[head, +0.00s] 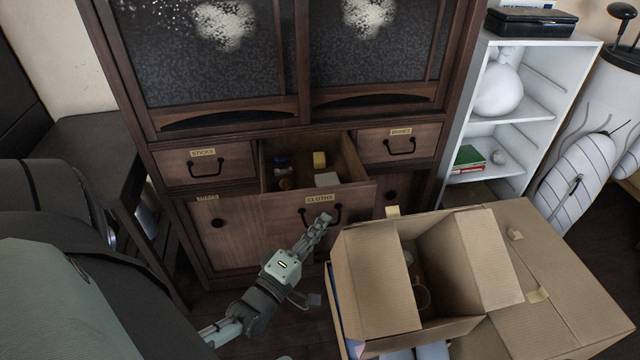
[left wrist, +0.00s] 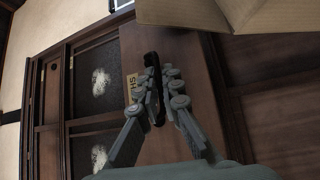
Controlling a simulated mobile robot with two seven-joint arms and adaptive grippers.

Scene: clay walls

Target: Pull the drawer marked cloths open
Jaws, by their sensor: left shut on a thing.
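The drawer marked cloths (head: 283,211) is the middle one in the dark wooden cabinet. It stands pulled out, and its inside shows from above, with a yellow block, a pale box and small dark items in it. Its front bears a label and a black handle (head: 335,213). My left gripper (head: 322,222) is at the handle. In the left wrist view the fingers (left wrist: 159,88) are shut on the black handle (left wrist: 150,62), beside the label (left wrist: 131,88). My right gripper is not in view.
An open cardboard box (head: 375,285) stands close on the right of my left gripper. A white shelf (head: 555,50) is at the right, a dark table (head: 85,135) at the left.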

